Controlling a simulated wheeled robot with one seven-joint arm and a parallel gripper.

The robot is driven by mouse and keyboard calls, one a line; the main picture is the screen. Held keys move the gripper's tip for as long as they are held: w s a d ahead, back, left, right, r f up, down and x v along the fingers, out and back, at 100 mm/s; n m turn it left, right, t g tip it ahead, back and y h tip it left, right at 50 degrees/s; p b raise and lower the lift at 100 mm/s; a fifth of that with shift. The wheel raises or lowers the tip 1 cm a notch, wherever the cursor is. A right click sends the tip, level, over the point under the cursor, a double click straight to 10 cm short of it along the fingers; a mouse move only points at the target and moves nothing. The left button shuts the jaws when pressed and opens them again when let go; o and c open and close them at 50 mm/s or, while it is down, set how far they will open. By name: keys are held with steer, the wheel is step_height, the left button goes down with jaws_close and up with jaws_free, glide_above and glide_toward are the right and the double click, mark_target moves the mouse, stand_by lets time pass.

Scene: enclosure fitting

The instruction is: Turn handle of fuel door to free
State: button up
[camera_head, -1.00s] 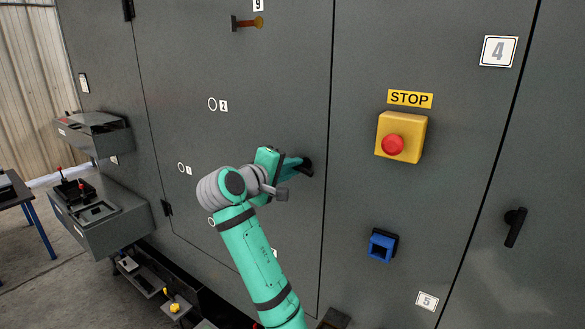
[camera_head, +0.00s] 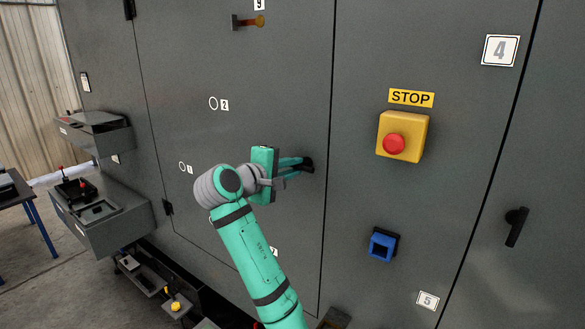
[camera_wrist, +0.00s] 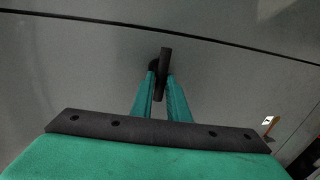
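The dark fuel door handle (camera_wrist: 164,66) lies between the two green fingers of my gripper (camera_wrist: 161,82) in the wrist view. Its long side runs across the line of the door seam. In the head view the handle (camera_head: 308,163) is mostly covered by the fingers, with only a dark end showing. My gripper (camera_head: 303,166) reaches the large grey door (camera_head: 230,70) near its right edge. The fingers lie close on both sides of the handle and look shut on it. The door panel appears flush with its surround.
To the right are a yellow box with a red stop button (camera_head: 394,144), a blue fitting (camera_head: 382,245) and another dark handle (camera_head: 516,227). A bolt-like latch (camera_head: 248,21) is above. Open grey trays (camera_head: 100,220) jut out at the left.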

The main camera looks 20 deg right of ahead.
steer(key=o, duration=0.4)
steer(key=shift+a, duration=0.1)
steer(key=v, duration=1)
steer(key=shift+s+a, duration=0.2)
steer(key=shift+a, duration=0.05)
